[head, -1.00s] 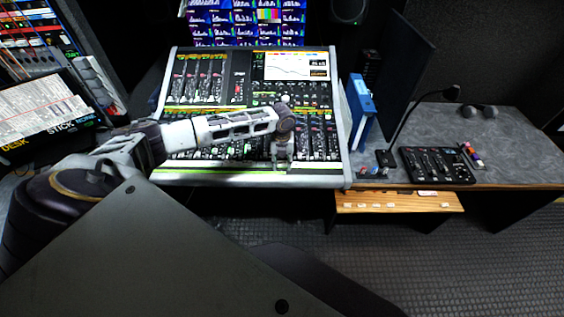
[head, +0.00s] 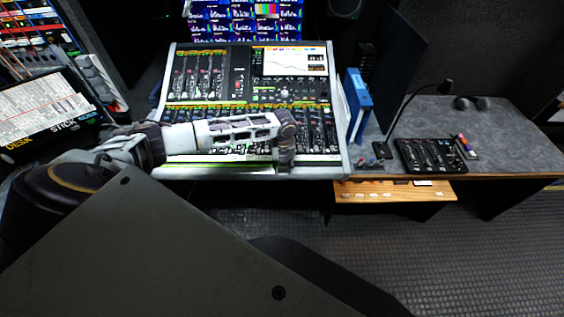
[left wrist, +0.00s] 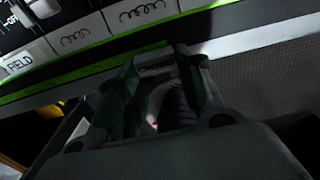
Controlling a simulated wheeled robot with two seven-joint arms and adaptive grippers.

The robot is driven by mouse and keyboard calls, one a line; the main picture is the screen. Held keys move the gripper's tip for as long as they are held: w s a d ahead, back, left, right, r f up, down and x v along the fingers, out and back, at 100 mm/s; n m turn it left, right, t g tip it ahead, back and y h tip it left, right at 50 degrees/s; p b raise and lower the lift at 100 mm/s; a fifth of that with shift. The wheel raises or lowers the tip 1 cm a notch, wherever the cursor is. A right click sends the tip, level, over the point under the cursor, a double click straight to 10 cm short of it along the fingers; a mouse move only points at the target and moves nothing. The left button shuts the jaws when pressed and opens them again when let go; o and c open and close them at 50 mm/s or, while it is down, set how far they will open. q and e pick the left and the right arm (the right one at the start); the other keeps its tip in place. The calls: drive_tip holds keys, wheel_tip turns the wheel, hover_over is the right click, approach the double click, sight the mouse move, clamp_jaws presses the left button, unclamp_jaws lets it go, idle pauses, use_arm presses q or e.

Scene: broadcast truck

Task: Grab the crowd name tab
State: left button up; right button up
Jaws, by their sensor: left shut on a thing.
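My left gripper (head: 284,168) hangs at the front edge of the mixing console (head: 180,171) in the head view. In the left wrist view its fingers (left wrist: 160,80) are closed on a small tab with dark lettering, the crowd name tab (left wrist: 157,69). The lettering is dim and only partly readable. The tab is in front of the console's green-edged strip, apart from the row of tabs there. In the head view the tab is too small to make out. My right gripper is not in view.
A FIELD tab (left wrist: 19,62) and a scribbled tab (left wrist: 78,39) sit on the console strip. A wooden shelf (head: 420,190) with several small white tabs is to the right, under a grey desk (head: 500,140). A blue binder (head: 357,105) stands beside the console.

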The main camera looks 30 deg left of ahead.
use_arm(q)
drive_tip(key=shift+f, duration=0.1)
idle(0.3)
drive_tip(key=o, duration=1)
drive_tip(key=shift+w, duration=0.1)
drive_tip(key=shift+o, duration=0.2)
wheel_tip(320, 180, up, 12)
drive_tip(key=shift+c, duration=0.2)
